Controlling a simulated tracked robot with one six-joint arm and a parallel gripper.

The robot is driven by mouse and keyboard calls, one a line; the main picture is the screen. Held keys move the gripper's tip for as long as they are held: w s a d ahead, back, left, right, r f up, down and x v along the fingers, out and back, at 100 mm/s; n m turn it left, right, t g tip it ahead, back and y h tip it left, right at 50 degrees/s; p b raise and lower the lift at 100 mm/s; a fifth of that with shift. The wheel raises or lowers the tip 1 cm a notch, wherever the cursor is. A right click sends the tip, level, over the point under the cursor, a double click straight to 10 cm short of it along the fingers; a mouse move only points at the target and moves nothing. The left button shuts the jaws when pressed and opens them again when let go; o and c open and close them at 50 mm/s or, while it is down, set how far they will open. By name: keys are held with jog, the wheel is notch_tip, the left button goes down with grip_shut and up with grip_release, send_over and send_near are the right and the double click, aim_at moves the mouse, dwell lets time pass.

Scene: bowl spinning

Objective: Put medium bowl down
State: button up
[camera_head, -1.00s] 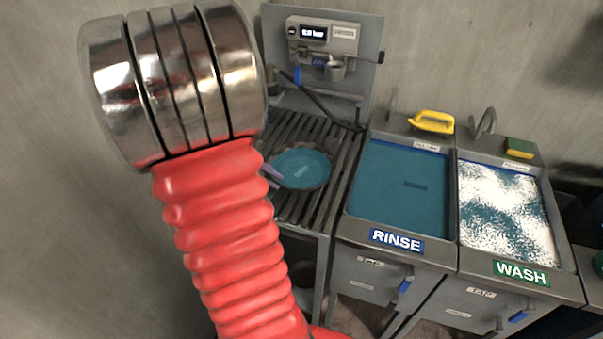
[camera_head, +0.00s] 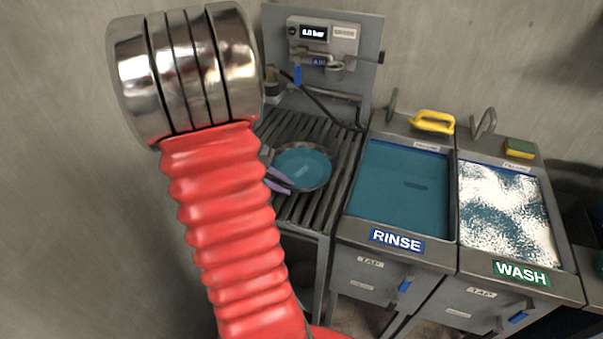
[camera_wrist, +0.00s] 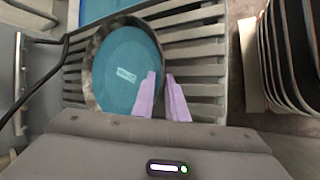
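The medium bowl (camera_head: 304,168), round with a teal inside and a worn grey rim, sits on the slatted metal rack at the left of the sinks. It also shows in the wrist view (camera_wrist: 122,65), with a small pale label on its bottom. My gripper (camera_head: 281,180) is at the bowl's near left edge in the head view. Its two purple fingers (camera_wrist: 161,75) stand either side of the rim in the wrist view, one over the inside and one outside, with a visible gap between them. My red arm hides the rack's left part.
The slatted rack (camera_head: 330,198) has bare slats around the bowl. A wall panel with a display (camera_head: 314,32) and a hose stands behind it.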

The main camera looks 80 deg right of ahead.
jog(key=shift+c, duration=0.2)
grip_shut()
dwell(0.4)
notch_tip(320, 180, up, 10)
jog(key=shift+f, duration=0.1)
dwell(0.5)
dwell(1.0)
